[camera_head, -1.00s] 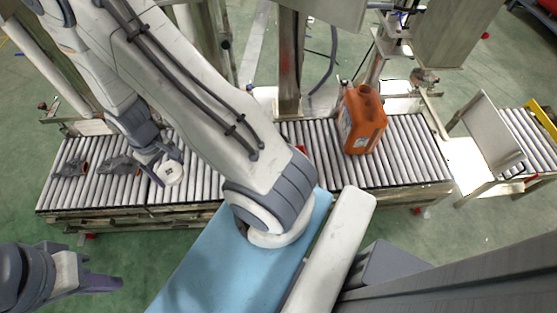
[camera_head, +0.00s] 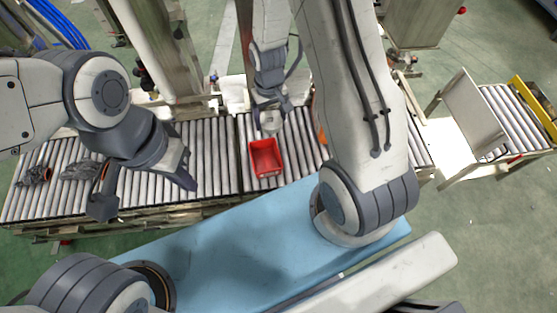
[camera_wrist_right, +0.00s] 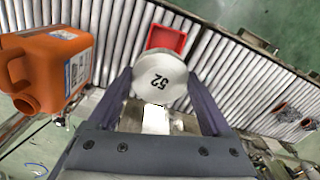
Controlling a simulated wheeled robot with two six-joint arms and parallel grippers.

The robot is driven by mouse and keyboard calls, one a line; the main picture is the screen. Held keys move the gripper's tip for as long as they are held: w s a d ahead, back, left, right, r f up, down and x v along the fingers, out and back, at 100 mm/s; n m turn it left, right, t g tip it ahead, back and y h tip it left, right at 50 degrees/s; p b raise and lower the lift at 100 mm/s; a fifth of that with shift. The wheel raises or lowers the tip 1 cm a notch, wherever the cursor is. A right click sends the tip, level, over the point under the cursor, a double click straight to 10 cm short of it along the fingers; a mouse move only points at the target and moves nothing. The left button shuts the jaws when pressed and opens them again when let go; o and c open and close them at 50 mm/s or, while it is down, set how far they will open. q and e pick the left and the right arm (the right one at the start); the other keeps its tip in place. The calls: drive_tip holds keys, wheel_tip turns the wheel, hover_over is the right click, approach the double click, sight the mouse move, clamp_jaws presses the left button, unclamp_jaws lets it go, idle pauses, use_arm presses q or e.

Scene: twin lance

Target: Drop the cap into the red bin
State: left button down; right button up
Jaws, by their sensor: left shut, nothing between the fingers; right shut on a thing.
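The red bin (camera_head: 265,158) stands on the roller conveyor in the head view, below and just in front of my right gripper (camera_head: 269,112). My right gripper is shut on the white round cap (camera_head: 270,124). In the right wrist view the cap (camera_wrist_right: 160,76) is marked "52" and sits between both fingers. There it covers part of the red bin (camera_wrist_right: 165,38) behind it. My left gripper (camera_head: 187,180) is shut and empty, over the conveyor's front side left of the bin.
The orange jug (camera_wrist_right: 48,68) stands beside the bin in the right wrist view; my right arm mostly hides it in the head view. Dark lumpy parts (camera_head: 78,171) lie on the conveyor's left end. A blue surface (camera_head: 240,235) lies in front of the conveyor.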

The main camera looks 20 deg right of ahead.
drive_tip(key=w+f+b, duration=0.2)
drive_tip(key=f+b, duration=0.6)
drive_tip(key=f, duration=0.2)
drive_tip(key=w+f+b, duration=0.1)
drive_tip(key=f+b, duration=0.8)
drive_tip(key=f, duration=0.1)
drive_tip(key=shift+w+d, duration=0.15)
drive_tip(key=shift+w, duration=0.2)
drive_tip(key=shift+r, duration=0.1)
drive_tip(key=o, duration=1.1)
drive_tip(key=shift+r, duration=0.1)
wheel_tip(320, 180, up, 10)
drive_tip(key=p, duration=0.3)
drive_tip(key=shift+r, duration=0.15)
